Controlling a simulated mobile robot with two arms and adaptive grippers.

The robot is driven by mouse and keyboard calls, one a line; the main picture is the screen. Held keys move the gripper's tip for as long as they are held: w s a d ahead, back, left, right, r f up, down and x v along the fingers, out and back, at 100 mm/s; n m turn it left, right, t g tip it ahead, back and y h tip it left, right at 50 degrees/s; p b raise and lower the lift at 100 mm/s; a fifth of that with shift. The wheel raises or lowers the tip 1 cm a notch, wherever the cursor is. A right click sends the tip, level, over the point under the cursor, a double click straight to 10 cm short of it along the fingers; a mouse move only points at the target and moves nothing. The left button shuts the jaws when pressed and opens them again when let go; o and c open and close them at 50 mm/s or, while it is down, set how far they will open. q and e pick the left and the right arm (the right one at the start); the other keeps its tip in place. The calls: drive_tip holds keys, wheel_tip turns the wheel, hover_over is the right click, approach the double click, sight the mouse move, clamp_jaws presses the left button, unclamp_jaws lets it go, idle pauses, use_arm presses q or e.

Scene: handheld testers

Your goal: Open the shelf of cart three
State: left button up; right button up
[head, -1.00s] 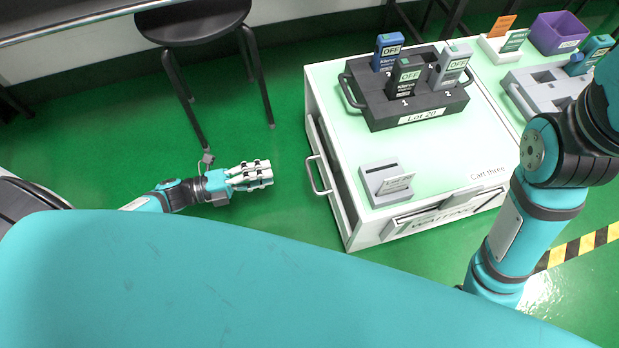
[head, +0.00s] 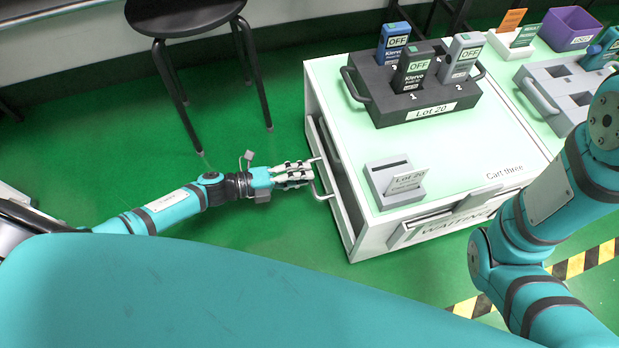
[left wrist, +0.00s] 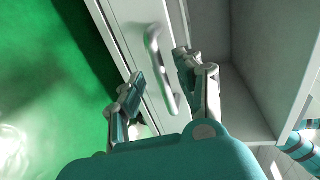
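Cart three (head: 470,165) is a white cart with a pale green top and the label "Cart three". On its left side is a shelf front panel (head: 335,190) with a bar handle (head: 320,178). A dark gap shows between this panel and the cart body. The left wrist view shows the handle (left wrist: 158,70) on the panel (left wrist: 128,32), with an open grey compartment to its right. My left gripper (head: 308,173) is at the handle. Its fingers (left wrist: 160,90) are spread on either side of the bar, apart from each other. My right gripper is out of view.
On the cart top are a dark "Lot 20" rack (head: 385,100) with several testers and a grey card holder (head: 380,185). A "WAITING" sign (head: 450,222) is on the front. A black stool (head: 185,15) stands behind my left arm.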

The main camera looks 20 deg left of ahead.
use_arm(q)
drive_tip(key=shift+b+x, duration=0.3)
drive_tip(key=shift+x, duration=1)
clamp_jaws()
